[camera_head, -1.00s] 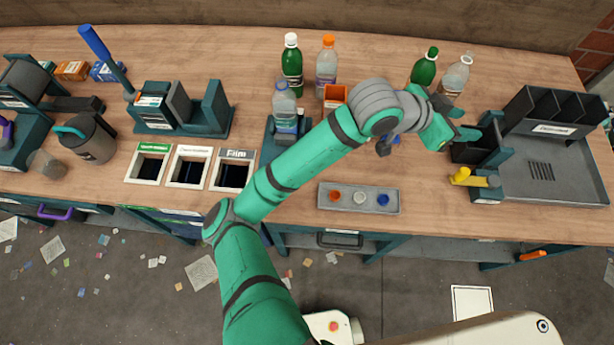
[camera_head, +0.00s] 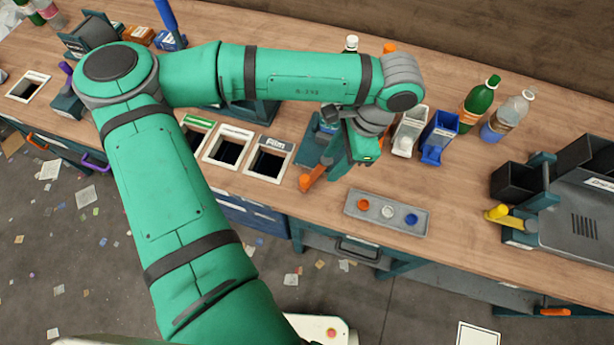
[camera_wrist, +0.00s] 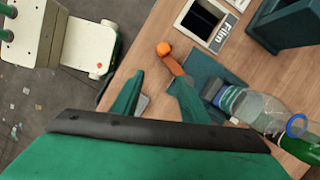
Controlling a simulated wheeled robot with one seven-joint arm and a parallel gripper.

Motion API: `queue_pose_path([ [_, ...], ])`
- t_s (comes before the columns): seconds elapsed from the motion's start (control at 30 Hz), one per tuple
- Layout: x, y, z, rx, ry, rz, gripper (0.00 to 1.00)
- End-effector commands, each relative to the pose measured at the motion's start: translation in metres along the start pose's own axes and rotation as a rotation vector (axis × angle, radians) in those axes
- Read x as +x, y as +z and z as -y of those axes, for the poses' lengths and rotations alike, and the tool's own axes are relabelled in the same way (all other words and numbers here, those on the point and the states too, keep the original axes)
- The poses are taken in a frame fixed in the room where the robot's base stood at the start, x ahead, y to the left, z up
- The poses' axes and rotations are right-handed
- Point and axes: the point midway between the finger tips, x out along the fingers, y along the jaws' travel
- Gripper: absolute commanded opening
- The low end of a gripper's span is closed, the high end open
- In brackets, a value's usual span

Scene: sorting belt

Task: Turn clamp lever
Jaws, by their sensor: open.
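The clamp lever (camera_head: 313,178) is orange and sticks out from the front of a dark teal clamp fixture (camera_head: 314,143). In the wrist view the lever (camera_wrist: 172,62) has a round orange end, and its inner part is partly hidden by my right finger. My gripper (camera_head: 336,165) is open, just right of the lever in the head view. In the wrist view my gripper (camera_wrist: 158,78) has its two fingers apart, with the lever's end beyond the fingertips. I cannot tell whether a finger touches it. A clear bottle (camera_wrist: 262,110) with a blue band is at the fixture.
Framed bin openings (camera_head: 268,158) lie left of the fixture. A grey tray (camera_head: 388,224) with coloured discs lies to its right. White and blue bins (camera_head: 438,137) and bottles (camera_head: 478,103) stand behind. A yellow handle (camera_head: 496,212) is farther right.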

Motion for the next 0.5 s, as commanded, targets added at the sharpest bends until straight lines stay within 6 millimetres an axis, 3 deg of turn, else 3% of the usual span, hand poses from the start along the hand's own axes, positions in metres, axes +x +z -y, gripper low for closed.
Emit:
queue_pose_path([
  [0.13,0.000,0.025,0.004,-0.021,0.003,0.075,0.40],
  [0.27,0.005,0.030,0.004,-0.024,0.006,0.088,0.40],
  [0.5,0.040,0.032,0.003,-0.024,0.008,0.085,0.40],
])
